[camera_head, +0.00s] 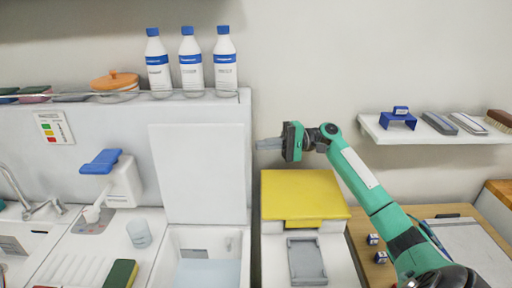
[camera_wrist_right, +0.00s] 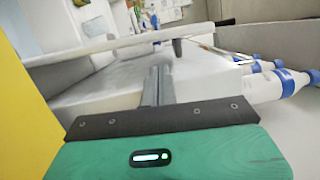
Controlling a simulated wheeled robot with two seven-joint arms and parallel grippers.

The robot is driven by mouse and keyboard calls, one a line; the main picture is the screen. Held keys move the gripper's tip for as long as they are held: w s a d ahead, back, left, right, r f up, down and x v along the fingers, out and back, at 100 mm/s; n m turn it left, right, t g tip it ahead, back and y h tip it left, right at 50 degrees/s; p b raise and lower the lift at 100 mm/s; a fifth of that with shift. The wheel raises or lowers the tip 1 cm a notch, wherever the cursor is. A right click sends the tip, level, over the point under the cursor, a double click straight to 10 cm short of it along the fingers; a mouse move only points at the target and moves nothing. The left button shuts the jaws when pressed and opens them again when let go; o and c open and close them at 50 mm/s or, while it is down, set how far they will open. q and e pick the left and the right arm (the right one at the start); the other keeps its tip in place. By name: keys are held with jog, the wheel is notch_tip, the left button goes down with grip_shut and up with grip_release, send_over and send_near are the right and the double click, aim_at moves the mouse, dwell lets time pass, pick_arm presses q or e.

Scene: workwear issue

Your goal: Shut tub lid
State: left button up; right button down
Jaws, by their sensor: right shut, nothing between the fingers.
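The tub (camera_head: 245,262) is a white basin at the bottom centre of the head view, with pale bluish contents. Its lid (camera_head: 200,172) is a flat white panel standing upright at the back of the tub, so the tub is open. My right gripper (camera_head: 268,144) is to the right of the lid's upper part, shut and empty, with its fingers pointing left. A gap seems to separate the fingertips from the lid. In the right wrist view, the closed fingers (camera_wrist_right: 158,85) point towards white surfaces; which one is the lid is unclear. My left gripper is not in view.
Three white bottles (camera_head: 190,65) with blue caps and an orange-lidded bowl (camera_head: 115,82) stand on the ledge behind. A dispenser (camera_head: 124,180), a cup (camera_head: 139,233) and a sponge (camera_head: 121,273) are left of the tub.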

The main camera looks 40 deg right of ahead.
aim_at(237, 148)
jog(key=p+x, duration=0.2)
jog(key=x, duration=0.5)
jog(key=shift+a+p, duration=0.1)
jog(key=shift+p, duration=0.2)
jog(key=shift+w+a+f, duration=0.1)
jog(key=shift+w+a, duration=0.1)
jog(key=shift+a, duration=0.25)
jog(key=shift+a, duration=0.1)
